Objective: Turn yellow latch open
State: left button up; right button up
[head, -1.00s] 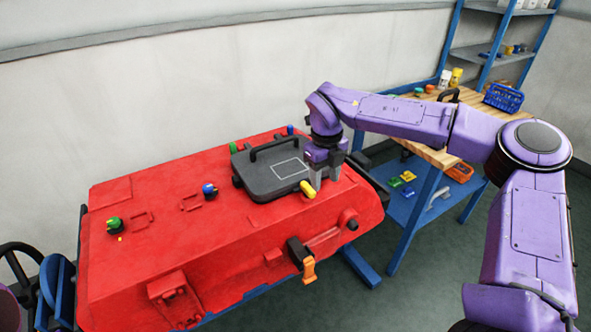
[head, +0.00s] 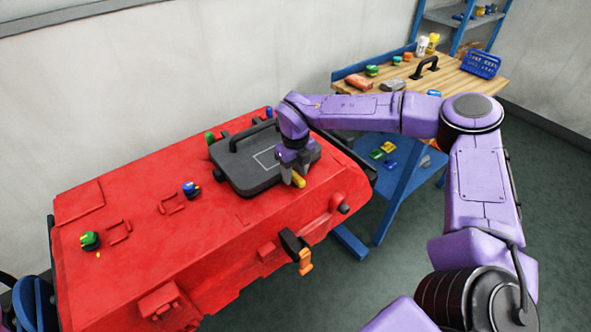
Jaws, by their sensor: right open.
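The yellow latch (head: 298,181) is a small yellow bar at the front right edge of the dark grey lid (head: 240,178) on the red tank (head: 150,235). My right gripper (head: 292,174) points down over the latch, with its fingers open and right at it. Whether the fingers touch the latch I cannot tell. The lid lies flat and closed, with a black handle on top. My left gripper is not in view.
Green and blue knobs (head: 191,189) stand on the tank top. An orange-handled black part (head: 303,260) sticks out from its front side. A wooden workbench (head: 460,84) with a blue basket (head: 481,64) stands behind at the right.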

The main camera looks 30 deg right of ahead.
jog(key=shift+s+d+f, duration=0.1)
jog(key=shift+s+f, duration=0.1)
grip_shut()
